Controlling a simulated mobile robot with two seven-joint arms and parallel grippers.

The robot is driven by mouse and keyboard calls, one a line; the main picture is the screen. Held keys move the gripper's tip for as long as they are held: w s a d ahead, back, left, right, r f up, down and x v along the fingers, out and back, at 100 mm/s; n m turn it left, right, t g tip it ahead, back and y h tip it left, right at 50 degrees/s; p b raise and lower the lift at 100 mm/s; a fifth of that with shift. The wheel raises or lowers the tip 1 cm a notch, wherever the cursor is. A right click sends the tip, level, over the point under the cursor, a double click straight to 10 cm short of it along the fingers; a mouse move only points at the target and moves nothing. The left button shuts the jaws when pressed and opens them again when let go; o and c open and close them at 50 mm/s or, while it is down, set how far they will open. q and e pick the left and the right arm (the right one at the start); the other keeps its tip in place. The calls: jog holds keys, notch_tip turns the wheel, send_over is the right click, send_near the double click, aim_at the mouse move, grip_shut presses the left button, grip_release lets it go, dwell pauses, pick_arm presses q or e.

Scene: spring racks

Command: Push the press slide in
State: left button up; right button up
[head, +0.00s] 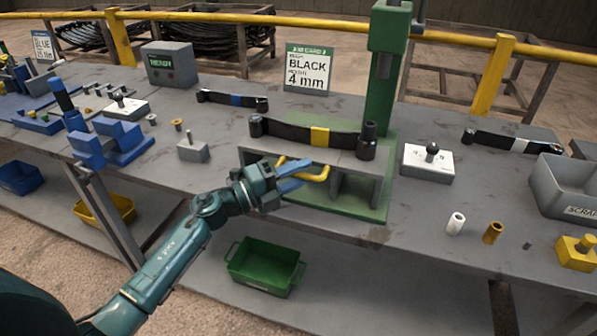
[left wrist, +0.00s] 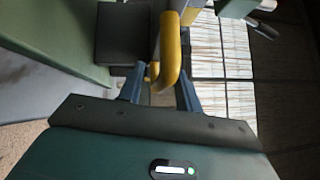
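The green press (head: 386,90) stands on the bench, its column rising from a green base. Its grey slide (head: 320,158) carries a black leaf spring (head: 285,131) with a yellow band. A yellow bar handle (head: 318,176) sticks out at the slide's front. My left gripper (head: 303,174) is at this handle. In the left wrist view the handle (left wrist: 171,55) lies between the two fingers (left wrist: 160,88), which stand apart with a visible gap on the left side. Contact with the right-hand finger is unclear. My right gripper is not in view.
A white box with a black knob (head: 428,163) and two small sleeves (head: 474,228) lie right of the press. A grey scrap bin (head: 566,187) is at the far right. A grey pin block (head: 193,150) and blue fixtures (head: 110,140) are left. A green crate (head: 264,268) sits below.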

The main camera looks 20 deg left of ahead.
pick_arm(q)
jog(key=shift+c, duration=0.2)
grip_shut()
dwell(0.4)
